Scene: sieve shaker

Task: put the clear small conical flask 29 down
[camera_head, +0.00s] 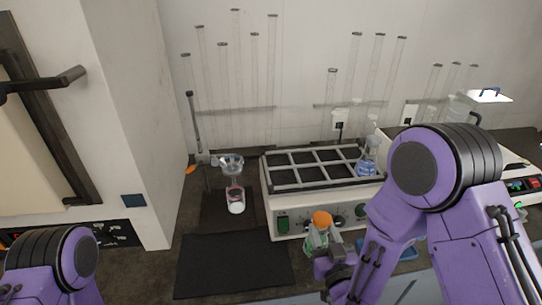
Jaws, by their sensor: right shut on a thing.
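My right gripper (332,256) is shut on the clear small conical flask (317,239), which has an orange cap. The flask is upright in front of the shaker's control panel, above or near the counter's front edge. I cannot tell whether its base touches anything; the gripper hides part of it. My left gripper is out of view; only part of my left arm shows at the lower left.
The shaker (283,203) has a dark top with a grey rack frame and a flask of blue liquid (367,163) on it. A glass funnel setup (234,178) stands to its left. A black mat (235,264) lies bare at the front left. A white cabinet stands farther left.

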